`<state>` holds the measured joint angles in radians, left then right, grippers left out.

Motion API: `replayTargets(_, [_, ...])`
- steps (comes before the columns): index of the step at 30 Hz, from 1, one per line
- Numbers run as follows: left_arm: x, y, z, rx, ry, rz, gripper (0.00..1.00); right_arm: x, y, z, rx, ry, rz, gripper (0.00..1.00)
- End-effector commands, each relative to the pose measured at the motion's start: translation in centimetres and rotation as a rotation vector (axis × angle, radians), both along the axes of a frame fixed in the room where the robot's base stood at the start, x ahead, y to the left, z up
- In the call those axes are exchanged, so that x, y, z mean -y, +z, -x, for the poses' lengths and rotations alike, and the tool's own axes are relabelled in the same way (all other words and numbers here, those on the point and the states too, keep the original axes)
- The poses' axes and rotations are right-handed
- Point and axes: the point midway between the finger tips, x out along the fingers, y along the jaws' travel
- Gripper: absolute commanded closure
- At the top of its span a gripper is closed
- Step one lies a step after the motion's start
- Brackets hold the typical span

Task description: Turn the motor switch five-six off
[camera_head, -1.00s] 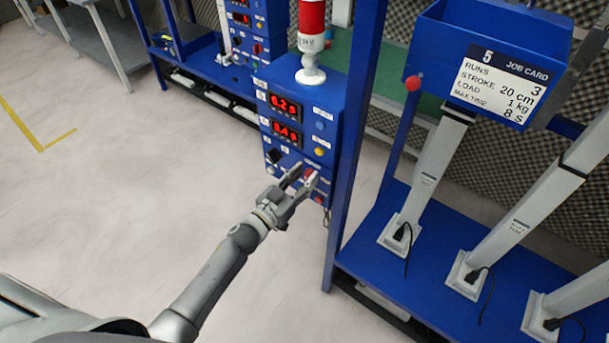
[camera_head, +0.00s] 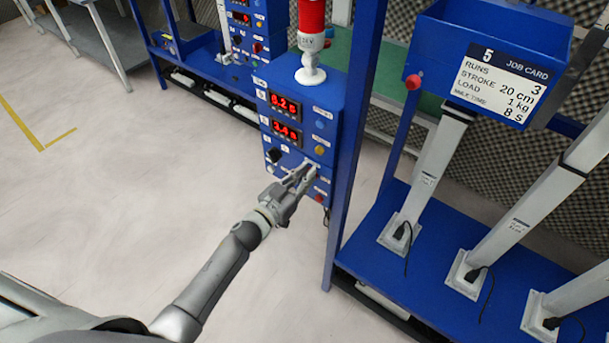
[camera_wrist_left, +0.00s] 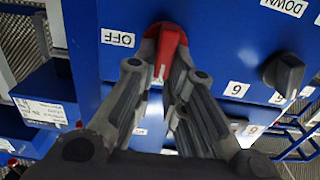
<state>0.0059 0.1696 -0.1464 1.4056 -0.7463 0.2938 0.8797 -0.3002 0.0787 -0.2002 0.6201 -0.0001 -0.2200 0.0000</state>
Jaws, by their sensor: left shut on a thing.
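The red motor switch (camera_wrist_left: 168,45) is on the blue control box (camera_head: 333,120) and shows between my left fingers in the left wrist view. A white OFF label (camera_wrist_left: 118,38) is beside it. The switch's narrow end with a white mark points toward my gripper in that view. My left gripper (camera_head: 308,172) is shut on the red switch. In the head view the fingers hide the switch. My right gripper is not in view.
A black knob (camera_wrist_left: 284,74) is on the same panel; the head view shows it left of my fingers (camera_head: 273,155). Two red displays (camera_head: 286,107) sit above. A blue post (camera_head: 352,150) stands close right of the box. Floor to the left is clear.

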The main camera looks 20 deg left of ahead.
Motion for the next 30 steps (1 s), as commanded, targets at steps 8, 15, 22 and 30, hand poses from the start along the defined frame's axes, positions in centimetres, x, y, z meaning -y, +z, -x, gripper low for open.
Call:
replayTargets(8, [0.2, -0.2, 0.1, 0.043, 0.001, -0.122, 1.00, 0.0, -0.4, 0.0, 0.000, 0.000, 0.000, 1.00])
replayTargets(15, [0.6, -0.4, 0.3, 0.115, -0.001, -0.319, 1.00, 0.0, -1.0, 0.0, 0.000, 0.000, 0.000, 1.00])
replayTargets(22, [1.0, -0.6, 0.4, 0.190, 0.000, -0.526, 1.00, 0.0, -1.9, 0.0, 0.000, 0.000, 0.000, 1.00])
replayTargets(30, [1.4, -1.0, 0.6, 0.277, -0.001, -0.765, 1.00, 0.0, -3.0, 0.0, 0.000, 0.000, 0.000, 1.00])
